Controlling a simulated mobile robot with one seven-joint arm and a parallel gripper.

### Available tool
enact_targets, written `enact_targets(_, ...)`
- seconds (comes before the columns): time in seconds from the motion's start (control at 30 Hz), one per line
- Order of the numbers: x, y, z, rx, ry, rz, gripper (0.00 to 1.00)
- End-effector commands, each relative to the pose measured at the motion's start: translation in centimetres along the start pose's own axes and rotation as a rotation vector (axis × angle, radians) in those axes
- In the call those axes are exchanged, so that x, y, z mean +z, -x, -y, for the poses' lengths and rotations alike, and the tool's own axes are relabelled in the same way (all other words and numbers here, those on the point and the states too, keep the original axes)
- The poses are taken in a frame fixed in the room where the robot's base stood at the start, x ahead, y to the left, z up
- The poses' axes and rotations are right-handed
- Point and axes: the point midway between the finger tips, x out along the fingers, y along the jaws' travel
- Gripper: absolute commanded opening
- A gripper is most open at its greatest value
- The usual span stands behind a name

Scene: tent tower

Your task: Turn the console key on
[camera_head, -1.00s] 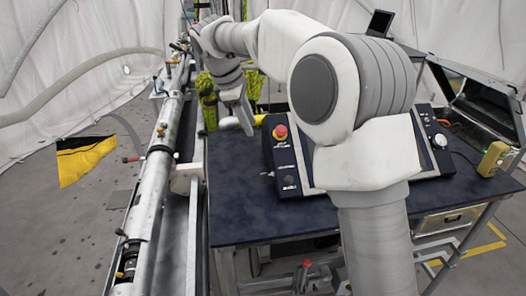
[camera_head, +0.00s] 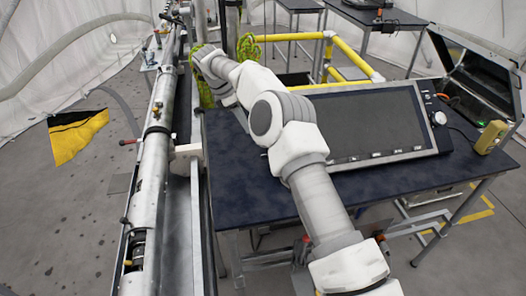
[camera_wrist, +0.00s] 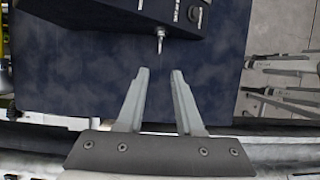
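The console (camera_head: 375,120) is a dark unit with a large screen on the blue table; my arm covers its left end in the head view. In the wrist view a dark console panel (camera_wrist: 120,8) with white lettering is at the top. A small silver key (camera_wrist: 160,38) sticks out from its edge towards my gripper. My gripper (camera_wrist: 161,72) is open and empty, its two fingers apart. The key lies just beyond the fingertips, about in line with the gap, and is not between them. In the head view my gripper cannot be made out.
The blue table (camera_head: 245,195) is bare at its front left. A yellow handheld device (camera_head: 491,137) and an open case (camera_head: 475,85) are at the right. A long metal pipe (camera_head: 152,180) on a rail runs along the left. Yellow railings (camera_head: 345,55) stand behind.

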Motion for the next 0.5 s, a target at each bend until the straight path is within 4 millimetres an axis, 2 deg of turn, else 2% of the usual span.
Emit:
enact_targets(0.1,0.1,-2.6,0.1,-0.005,0.0,0.0,0.35)
enact_targets(0.5,0.1,-11.1,0.1,-0.004,-0.001,-0.001,0.35)
